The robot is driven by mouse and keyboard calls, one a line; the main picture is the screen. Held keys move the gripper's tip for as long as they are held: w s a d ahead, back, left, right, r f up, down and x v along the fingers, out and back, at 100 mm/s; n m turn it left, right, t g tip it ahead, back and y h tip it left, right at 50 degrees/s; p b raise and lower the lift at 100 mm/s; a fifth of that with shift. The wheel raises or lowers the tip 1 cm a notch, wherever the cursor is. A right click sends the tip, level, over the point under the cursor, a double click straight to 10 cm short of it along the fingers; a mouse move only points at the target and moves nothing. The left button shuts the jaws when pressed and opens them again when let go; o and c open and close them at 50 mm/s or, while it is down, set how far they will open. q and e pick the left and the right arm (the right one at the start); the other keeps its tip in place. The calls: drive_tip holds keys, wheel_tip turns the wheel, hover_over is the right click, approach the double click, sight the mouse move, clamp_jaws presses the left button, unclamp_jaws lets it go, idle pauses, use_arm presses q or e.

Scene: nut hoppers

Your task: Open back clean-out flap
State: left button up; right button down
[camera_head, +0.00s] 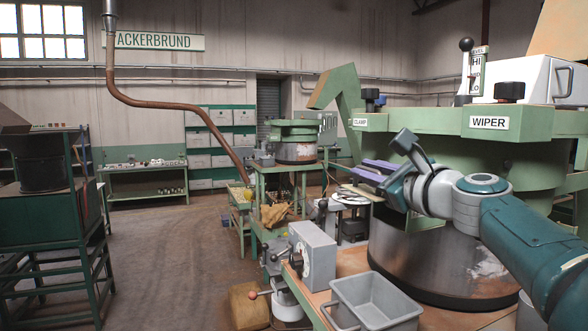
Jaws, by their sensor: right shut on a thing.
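The large green hopper machine (545,150) with a steel drum (425,255) stands at the right. Its green ring carries a WIPER label and a CLAMP label. My right gripper (366,174), with purple fingers, reaches in from the right to the left side of the machine, in front of the drum's upper left edge. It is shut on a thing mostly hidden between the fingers. A thin pale strip (361,193) shows just below them; I cannot tell whether it is part of the clean-out flap. No flap is clearly visible. My left gripper is not in view.
A grey open bin (372,303) stands on the bench below the drum, beside a grey box (313,255) with a dial. Levers with knobs stick out to its left. A smaller hopper station (296,150) is behind. The floor (165,255) at centre left is clear.

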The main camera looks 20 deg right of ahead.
drive_tip(key=shift+d+f, duration=0.2)
drive_tip(key=shift+d, duration=0.2)
drive_tip(key=c, duration=1)
unclamp_jaws()
drive_tip(key=shift+o, duration=0.4)
drive_tip(key=shift+a, duration=0.1)
drive_tip(key=shift+a+r, duration=0.1)
drive_tip(key=shift+r, duration=0.05)
drive_tip(key=shift+s, duration=0.1)
drive_tip(key=shift+s, duration=0.35)
drive_tip(key=s, duration=0.9)
drive_tip(key=shift+d, duration=0.4)
